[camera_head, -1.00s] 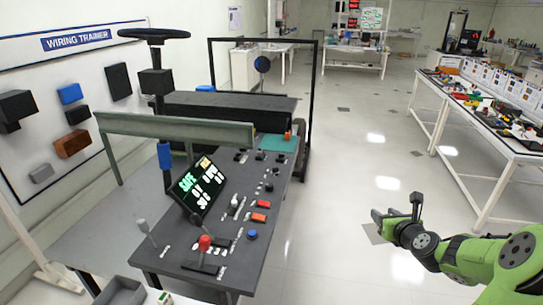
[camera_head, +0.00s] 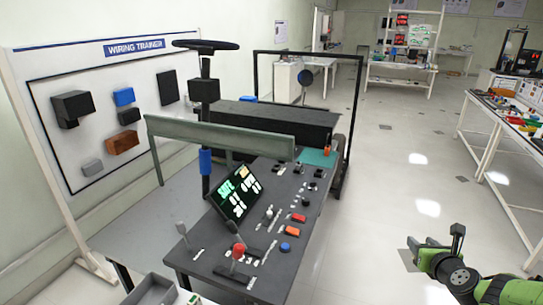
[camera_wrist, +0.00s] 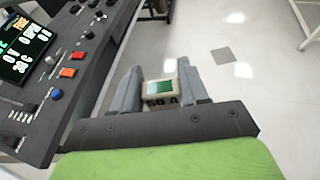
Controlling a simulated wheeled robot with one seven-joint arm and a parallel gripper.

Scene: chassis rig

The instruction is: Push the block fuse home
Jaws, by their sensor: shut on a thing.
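The block fuse (camera_wrist: 161,92) is a small beige block with a green label and dark "60 A" lettering in the wrist view. My gripper (camera_wrist: 160,84) is shut on it, with one grey finger on each side. In the head view my gripper (camera_head: 432,246) is at the lower right, over open floor and well to the right of the dark console (camera_head: 210,262). The fuse cannot be made out there. I cannot pick out the fuse's seat in either view.
The console carries a lit screen (camera_head: 236,193), a red knob (camera_head: 239,250), a blue button (camera_head: 285,247) and orange switches. A grey tray (camera_head: 150,291) is at the lower left. A white bench (camera_head: 490,140) stands at the right. The floor between is clear.

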